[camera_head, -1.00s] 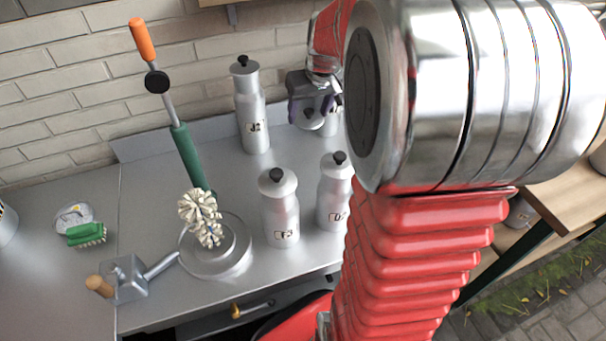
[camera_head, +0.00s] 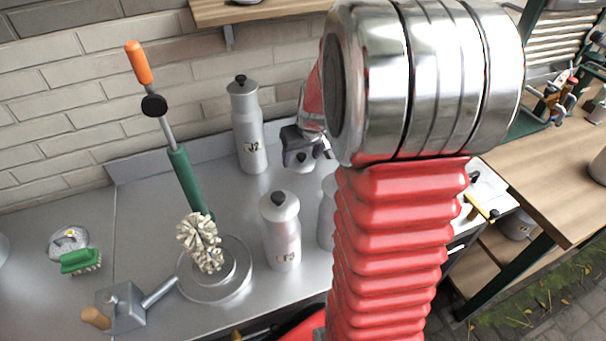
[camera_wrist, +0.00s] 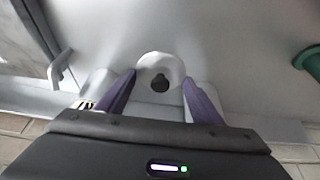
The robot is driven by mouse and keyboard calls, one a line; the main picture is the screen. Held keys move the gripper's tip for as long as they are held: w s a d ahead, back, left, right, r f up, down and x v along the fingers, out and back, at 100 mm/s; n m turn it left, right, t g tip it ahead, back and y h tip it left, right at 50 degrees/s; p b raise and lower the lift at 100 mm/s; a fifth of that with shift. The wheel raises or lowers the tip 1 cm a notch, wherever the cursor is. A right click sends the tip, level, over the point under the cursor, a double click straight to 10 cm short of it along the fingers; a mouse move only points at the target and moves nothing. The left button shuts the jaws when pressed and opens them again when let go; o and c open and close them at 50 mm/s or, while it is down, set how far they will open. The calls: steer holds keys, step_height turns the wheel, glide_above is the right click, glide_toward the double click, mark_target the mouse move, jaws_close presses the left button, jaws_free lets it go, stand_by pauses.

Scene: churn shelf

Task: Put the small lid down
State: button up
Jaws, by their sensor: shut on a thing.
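The small lid (camera_wrist: 160,63) is pale and round with a black knob. In the wrist view it sits between the two purple fingers of my gripper (camera_wrist: 160,82), which are shut on it. In the head view my gripper (camera_head: 304,152) is over the back part of the metal counter, right of the tall bottle marked J2 (camera_head: 250,146), with the lid (camera_head: 299,166) beneath its jaws. I cannot tell whether the lid touches the counter.
A lidded bottle (camera_head: 282,240) stands in front, with another bottle (camera_head: 326,215) partly hidden by my arm. A dish brush (camera_head: 203,243) with a green grip, a metal plate (camera_head: 243,285), a green brush (camera_head: 80,262) and a wooden-handled metal tool (camera_head: 122,305) are left. A wall shelf (camera_head: 262,12) hangs above.

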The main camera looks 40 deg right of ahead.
mark_target(303, 164)
steer(key=shift+f, duration=0.8)
steer(key=shift+f, duration=1.85)
steer(key=o, duration=1.1)
steer(key=shift+f, duration=0.1)
steer(key=shift+o, duration=0.2)
steer(key=v, duration=1.2)
